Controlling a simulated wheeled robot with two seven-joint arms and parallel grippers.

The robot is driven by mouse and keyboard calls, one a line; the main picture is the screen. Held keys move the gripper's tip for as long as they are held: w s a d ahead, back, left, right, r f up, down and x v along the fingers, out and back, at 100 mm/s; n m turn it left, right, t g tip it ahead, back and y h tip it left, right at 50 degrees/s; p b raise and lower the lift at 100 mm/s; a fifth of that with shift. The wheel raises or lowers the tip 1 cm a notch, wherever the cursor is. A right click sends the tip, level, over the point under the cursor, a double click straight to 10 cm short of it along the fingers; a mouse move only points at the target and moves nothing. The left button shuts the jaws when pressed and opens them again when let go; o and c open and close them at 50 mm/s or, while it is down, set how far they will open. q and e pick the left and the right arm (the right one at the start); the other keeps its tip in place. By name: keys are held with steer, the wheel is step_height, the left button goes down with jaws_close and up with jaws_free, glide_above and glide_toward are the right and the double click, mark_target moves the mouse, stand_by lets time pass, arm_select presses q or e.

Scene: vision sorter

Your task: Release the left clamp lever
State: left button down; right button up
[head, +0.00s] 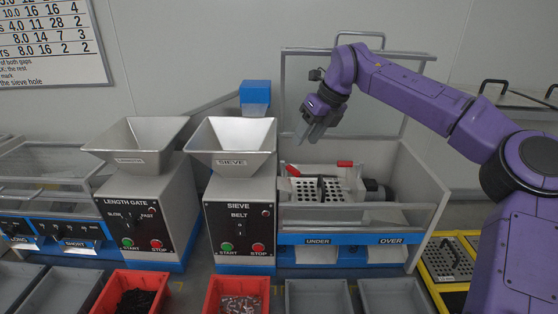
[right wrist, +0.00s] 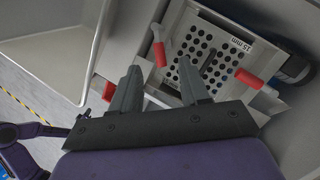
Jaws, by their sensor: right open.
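The sieve machine's perforated plate (head: 322,189) lies in an open-topped housing. A red-handled lever, the left one (head: 292,170), stands at the plate's left edge. Another red handle (head: 345,163) lies at the back right. My right gripper (head: 309,133) is open and empty, above and behind the plate and apart from the levers. In the right wrist view, the plate (right wrist: 205,50) lies beyond the fingers (right wrist: 158,75). Red handles show between and past the fingertips (right wrist: 160,54) and to the right (right wrist: 248,79).
The sieve hopper (head: 232,140) and length gate hopper (head: 138,136) stand left of the housing. A clear guard frame (head: 345,95) rises behind the plate. Red bins (head: 236,296) and grey bins (head: 318,296) line the front. A dark motor (head: 376,190) sits right of the plate.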

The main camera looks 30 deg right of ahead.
mark_target(293, 168)
steer(key=x, duration=0.3)
steer(key=p+x, duration=0.1)
steer(key=x, duration=0.2)
steer(key=s+x, duration=0.1)
steer(key=x, duration=0.2)
steer(key=shift+w+a+f, duration=0.1)
steer(key=shift+w+f, duration=0.05)
steer(key=shift+f, duration=0.3)
steer(key=shift+s+r, duration=0.35)
steer(key=shift+s, duration=0.35)
steer(key=c, duration=0.3)
arm_select(q)
steer(key=shift+s+r, duration=0.75)
steer(key=shift+s, duration=0.15)
arm_select(e)
jaws_close()
